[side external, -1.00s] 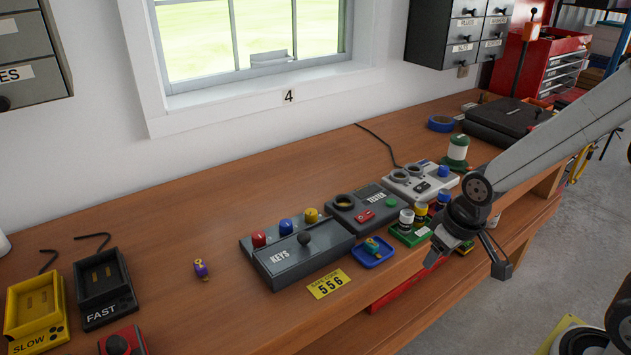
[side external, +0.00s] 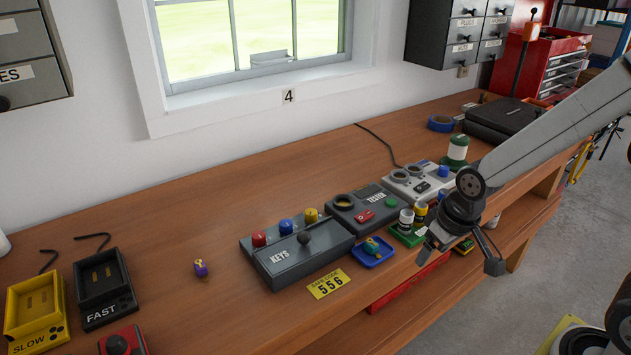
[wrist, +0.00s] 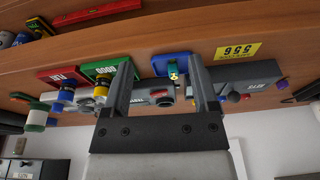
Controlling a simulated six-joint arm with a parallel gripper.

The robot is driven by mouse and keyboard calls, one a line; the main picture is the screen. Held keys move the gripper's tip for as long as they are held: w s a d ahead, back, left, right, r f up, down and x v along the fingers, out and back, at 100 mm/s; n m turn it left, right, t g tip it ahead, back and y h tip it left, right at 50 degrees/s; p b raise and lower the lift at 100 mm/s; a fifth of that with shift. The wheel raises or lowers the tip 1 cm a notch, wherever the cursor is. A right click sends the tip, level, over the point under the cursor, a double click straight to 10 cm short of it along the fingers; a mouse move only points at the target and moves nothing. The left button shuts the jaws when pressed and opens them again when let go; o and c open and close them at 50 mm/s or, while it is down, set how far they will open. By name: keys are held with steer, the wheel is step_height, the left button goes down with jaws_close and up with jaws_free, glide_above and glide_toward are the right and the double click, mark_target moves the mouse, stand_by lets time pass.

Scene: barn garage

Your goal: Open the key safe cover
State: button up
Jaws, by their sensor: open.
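The key safe (side external: 315,262) is a grey box on the bench, marked KEYS. Its flat grey cover (side external: 283,256) lies closed and has a dark round knob (side external: 305,238). Red, blue and yellow dials (side external: 285,226) stand along its back edge. My gripper (side external: 458,260) is open and empty, well to the right of the safe, by the bench's front edge. In the wrist view, which looks upside down, the open fingers (wrist: 158,66) show with the safe (wrist: 235,75) to their right, partly hidden.
Between gripper and safe are a blue tray (side external: 372,257) with a small item, a green tray (side external: 408,238) with bottles and a grey tester (side external: 357,208). A small purple item (side external: 200,268) lies left of the safe, with bare bench around it.

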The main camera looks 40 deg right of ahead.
steer(key=w+a+r+m+y, duration=0.15)
steer(key=w+a, duration=0.25)
steer(key=w, duration=0.6)
steer(key=m+y, duration=0.2)
steer(key=m, duration=0.2)
glide_toward(306, 232)
steer(key=f, duration=0.2)
steer(key=shift+w+a+r+n+g, duration=0.15)
steer(key=shift+w+a+n+g, duration=0.1)
steer(key=shift+w+a+g, duration=0.2)
steer(key=shift+x, duration=3.95)
steer(key=shift+d, duration=0.1)
jaws_close()
